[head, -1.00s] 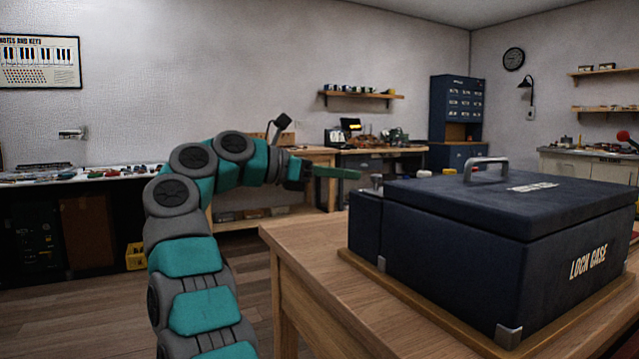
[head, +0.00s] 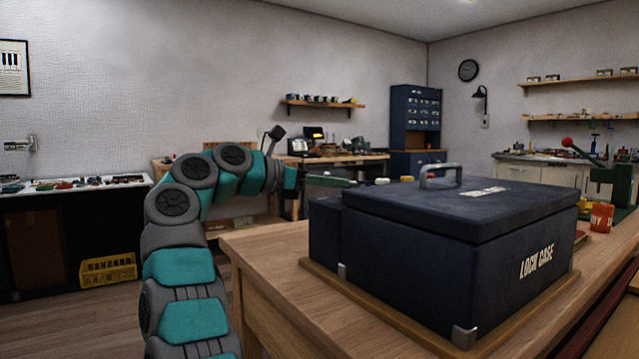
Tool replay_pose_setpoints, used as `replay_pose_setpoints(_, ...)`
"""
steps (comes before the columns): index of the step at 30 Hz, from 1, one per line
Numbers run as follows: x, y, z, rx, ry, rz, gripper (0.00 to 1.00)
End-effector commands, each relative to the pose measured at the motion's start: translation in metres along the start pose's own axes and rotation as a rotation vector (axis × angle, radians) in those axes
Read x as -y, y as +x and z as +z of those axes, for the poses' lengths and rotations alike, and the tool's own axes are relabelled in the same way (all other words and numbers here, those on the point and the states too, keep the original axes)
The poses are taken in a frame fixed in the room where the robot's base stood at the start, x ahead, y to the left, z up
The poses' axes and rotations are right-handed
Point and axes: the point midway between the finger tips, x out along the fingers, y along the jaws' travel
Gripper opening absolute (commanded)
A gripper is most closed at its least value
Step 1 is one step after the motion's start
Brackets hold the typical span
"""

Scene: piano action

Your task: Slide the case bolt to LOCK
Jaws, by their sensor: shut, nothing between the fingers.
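The dark blue lock case (head: 440,275) stands on a wooden base on the workbench (head: 262,268), with a grey handle (head: 441,174) on its closed lid. "LOCK CASE" is lettered on its front side. The bolt is not visible from here; the case's far and left faces are mostly hidden. My gripper (head: 332,181), with green fingers, is shut and empty. In the picture it lies at the upper left edge of the case, near a smaller dark block (head: 324,232) on the case's left. I cannot tell whether it touches anything.
An orange-red can (head: 601,217) and a green press with a red knob (head: 567,142) stand right of the case. A yellow crate (head: 108,270) is on the floor at left. The workbench top left of the case is bare.

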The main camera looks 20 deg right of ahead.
Motion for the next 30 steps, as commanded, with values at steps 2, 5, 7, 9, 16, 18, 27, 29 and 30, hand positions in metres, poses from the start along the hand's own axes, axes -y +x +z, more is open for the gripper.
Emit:
replay_pose_setpoints(2, -0.001, 0.007, 0.002, 0.000, 0.000, -0.002, 0.00)
replay_pose_setpoints(5, -0.001, 0.008, 0.001, 0.000, 0.000, -0.001, 0.00)
replay_pose_setpoints(7, -0.001, 0.008, 0.001, 0.000, 0.000, -0.001, 0.00)
replay_pose_setpoints(9, -0.001, 0.008, 0.001, 0.000, 0.000, -0.001, 0.00)
replay_pose_setpoints(16, -0.001, -0.003, 0.002, 0.001, 0.000, 0.000, 0.00)
replay_pose_setpoints(18, -0.002, -0.015, 0.003, 0.003, 0.000, 0.003, 0.00)
replay_pose_setpoints(27, -0.002, -0.063, 0.003, 0.004, -0.001, 0.005, 0.00)
replay_pose_setpoints(29, -0.002, -0.068, 0.002, 0.003, -0.001, 0.003, 0.00)
replay_pose_setpoints(30, -0.001, -0.070, 0.002, 0.002, -0.001, 0.002, 0.00)
